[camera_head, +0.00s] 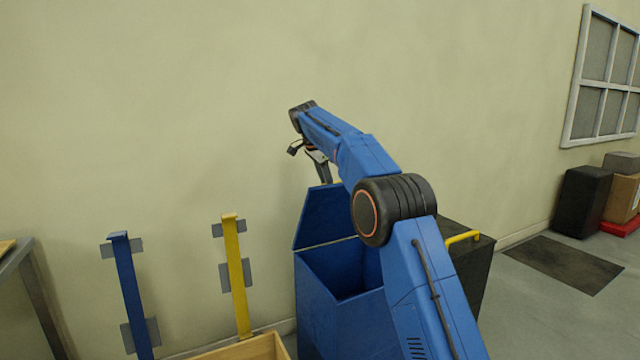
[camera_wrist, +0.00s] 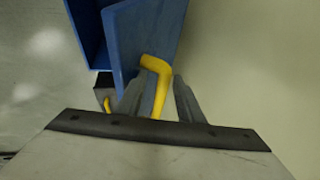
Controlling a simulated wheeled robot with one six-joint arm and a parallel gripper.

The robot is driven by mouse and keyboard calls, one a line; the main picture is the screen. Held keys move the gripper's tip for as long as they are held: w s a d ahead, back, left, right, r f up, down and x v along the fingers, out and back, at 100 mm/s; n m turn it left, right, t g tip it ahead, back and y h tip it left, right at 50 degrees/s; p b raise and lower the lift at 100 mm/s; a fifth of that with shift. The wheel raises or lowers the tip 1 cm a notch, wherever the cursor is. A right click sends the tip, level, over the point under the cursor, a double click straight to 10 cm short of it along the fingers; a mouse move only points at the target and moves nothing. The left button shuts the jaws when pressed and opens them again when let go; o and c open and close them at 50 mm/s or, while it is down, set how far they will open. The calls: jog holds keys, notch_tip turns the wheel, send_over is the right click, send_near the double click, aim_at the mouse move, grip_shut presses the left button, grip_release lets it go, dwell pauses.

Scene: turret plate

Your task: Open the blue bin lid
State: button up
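The blue bin (camera_head: 340,315) stands against the wall, and its inside shows from above. Its blue lid (camera_head: 322,215) is raised, standing steeply up at the back of the bin. In the wrist view the lid (camera_wrist: 145,35) carries a yellow handle (camera_wrist: 155,64). My gripper (camera_head: 325,175) is at the top edge of the lid. In the wrist view the fingers of my gripper (camera_wrist: 162,88) are apart, with the handle between them. The handle lies close to the left finger, and a gap shows beside the right finger. The handle is hidden in the head view.
A dark bin with a yellow handle (camera_head: 463,237) stands right of the blue bin, partly behind my arm. Blue (camera_head: 130,290) and yellow (camera_head: 236,275) posts and a wooden box (camera_head: 245,349) are at left. Boxes (camera_head: 583,200) stand far right. A floor mat (camera_head: 565,264) lies flat there.

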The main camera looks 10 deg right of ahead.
jog(key=shift+s+a, duration=1)
jog(key=shift+a, duration=0.1)
jog(key=shift+s+a, duration=0.1)
jog(key=shift+a, duration=0.45)
jog(key=shift+d, duration=0.1)
jog(key=shift+c, duration=0.4)
